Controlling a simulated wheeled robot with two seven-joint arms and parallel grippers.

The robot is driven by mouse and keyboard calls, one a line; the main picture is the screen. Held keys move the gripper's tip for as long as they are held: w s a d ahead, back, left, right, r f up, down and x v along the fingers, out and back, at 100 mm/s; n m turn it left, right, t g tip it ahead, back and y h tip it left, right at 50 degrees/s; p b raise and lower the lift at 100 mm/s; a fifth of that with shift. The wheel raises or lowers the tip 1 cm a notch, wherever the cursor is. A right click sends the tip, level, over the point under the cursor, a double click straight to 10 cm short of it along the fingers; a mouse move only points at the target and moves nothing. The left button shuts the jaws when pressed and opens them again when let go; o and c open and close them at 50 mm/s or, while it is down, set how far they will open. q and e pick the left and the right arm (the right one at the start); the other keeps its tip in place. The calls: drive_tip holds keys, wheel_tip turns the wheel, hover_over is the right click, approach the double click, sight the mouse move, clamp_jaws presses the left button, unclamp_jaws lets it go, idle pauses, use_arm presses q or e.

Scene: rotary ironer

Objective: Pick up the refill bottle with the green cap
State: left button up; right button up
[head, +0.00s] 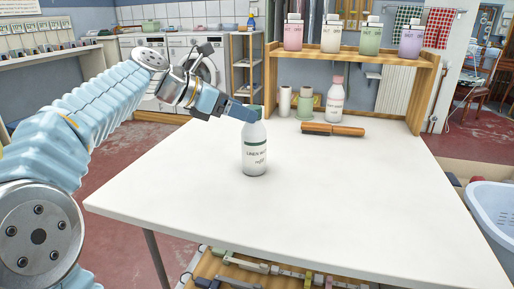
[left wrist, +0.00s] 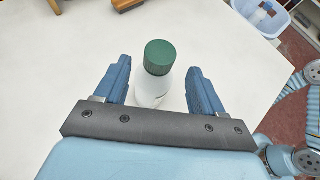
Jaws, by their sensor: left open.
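The refill bottle with the green cap (head: 255,150) is white with a printed label and stands upright on the white table, left of its middle. In the left wrist view its green cap (left wrist: 160,57) and white body (left wrist: 150,90) show between my fingers. My left gripper (head: 246,112) is open at the height of the cap. In the left wrist view my left gripper (left wrist: 158,85) has one finger on each side of the bottle, with a gap to both. The lower part of the bottle is hidden there by the gripper body. My right gripper is not in view.
Behind on the white table (head: 330,200) are a brush with a wooden handle (head: 333,129), two rolls (head: 295,102) and a white bottle with a pink cap (head: 335,100). A wooden shelf (head: 350,52) holds several bottles. A basket (head: 492,205) stands at right.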

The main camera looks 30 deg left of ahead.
sight(260, 117)
use_arm(q)
drive_tip(key=x, duration=0.6)
drive_tip(key=shift+w, duration=0.25)
clamp_jaws()
